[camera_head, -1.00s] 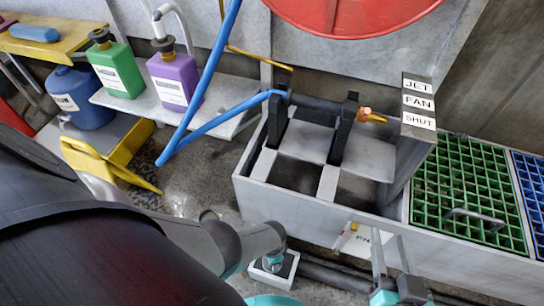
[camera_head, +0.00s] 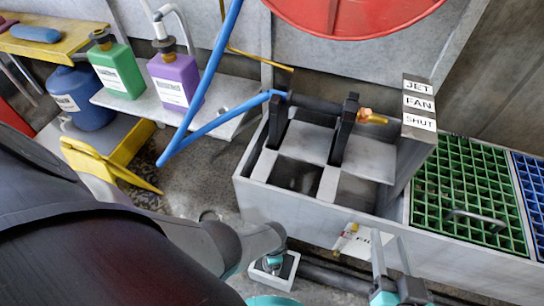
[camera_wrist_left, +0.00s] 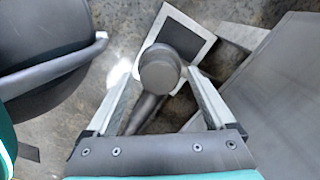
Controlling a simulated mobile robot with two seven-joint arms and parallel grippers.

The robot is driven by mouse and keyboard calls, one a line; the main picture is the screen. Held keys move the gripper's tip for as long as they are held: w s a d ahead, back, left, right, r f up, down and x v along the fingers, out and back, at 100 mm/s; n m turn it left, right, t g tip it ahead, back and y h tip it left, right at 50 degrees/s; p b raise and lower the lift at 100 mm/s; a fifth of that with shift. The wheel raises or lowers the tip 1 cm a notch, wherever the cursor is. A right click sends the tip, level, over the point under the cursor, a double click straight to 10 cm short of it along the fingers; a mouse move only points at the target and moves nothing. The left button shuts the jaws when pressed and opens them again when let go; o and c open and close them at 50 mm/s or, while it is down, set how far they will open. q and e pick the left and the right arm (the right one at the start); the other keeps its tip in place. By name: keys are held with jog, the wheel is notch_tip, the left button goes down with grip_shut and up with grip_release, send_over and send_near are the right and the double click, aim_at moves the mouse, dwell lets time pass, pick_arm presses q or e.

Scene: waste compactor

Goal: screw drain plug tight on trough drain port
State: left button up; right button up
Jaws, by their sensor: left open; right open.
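A round dark grey piece with a thick stem (camera_wrist_left: 160,70) sits between the fingers of my open left gripper (camera_wrist_left: 162,62) in the left wrist view. I cannot tell whether it is the drain plug or a pipe fitting at the drain port, and no contact with the fingers is clear. In the head view the left gripper (camera_head: 273,262) is mostly hidden, low in front of the grey trough (camera_head: 300,213). My right gripper (camera_head: 388,242) is open and empty by the trough's front wall. No threaded port is clearly visible.
A white-rimmed tray with a dark pad (camera_wrist_left: 203,42) lies on the floor beside the round piece. A dark pipe (camera_head: 335,278) runs along the floor below the trough. A green grate (camera_head: 465,190) covers its right part. A blue hose (camera_head: 205,80) hangs at left.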

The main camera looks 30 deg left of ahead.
pick_arm(q)
jog(key=n, duration=1.5)
jog(key=shift+n, duration=0.3)
jog(key=n, duration=0.5)
jog(key=shift+c, duration=0.3)
